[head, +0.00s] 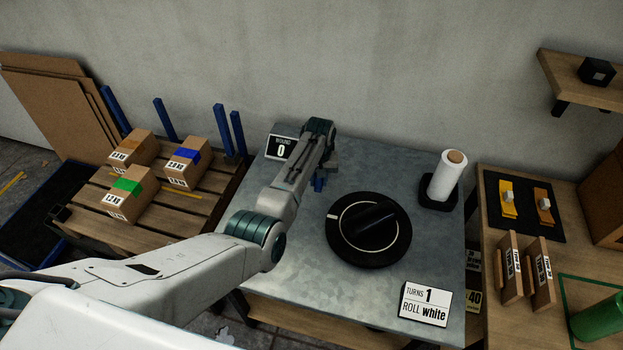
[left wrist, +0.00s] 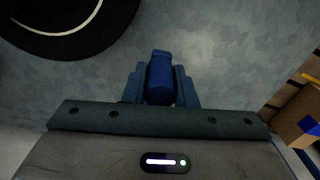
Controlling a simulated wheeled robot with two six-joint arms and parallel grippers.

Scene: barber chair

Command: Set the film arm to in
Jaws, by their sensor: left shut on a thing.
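My left gripper (head: 321,174) is over the metal table, left of and behind the round black turntable (head: 340,238). In the left wrist view its jaws are shut on a blue handle (left wrist: 160,78), which stands between the two blue fingers. The handle looks like the grip of the film arm; the rest of that arm is hidden and I cannot tell its setting. In the head view only a small blue bit (head: 319,185) shows below the gripper. The turntable also shows at upper left in the left wrist view (left wrist: 40,40). My right gripper is not in view.
A white film roll (head: 449,178) stands at the table's back right. A counter sign reading 0 (head: 281,148) stands at the back left. A card reads "TURNS 1, ROLL white" (head: 425,303) at the front. Boxes (head: 128,194) lie on a pallet at left; a wooden bench (head: 487,222) is at right.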

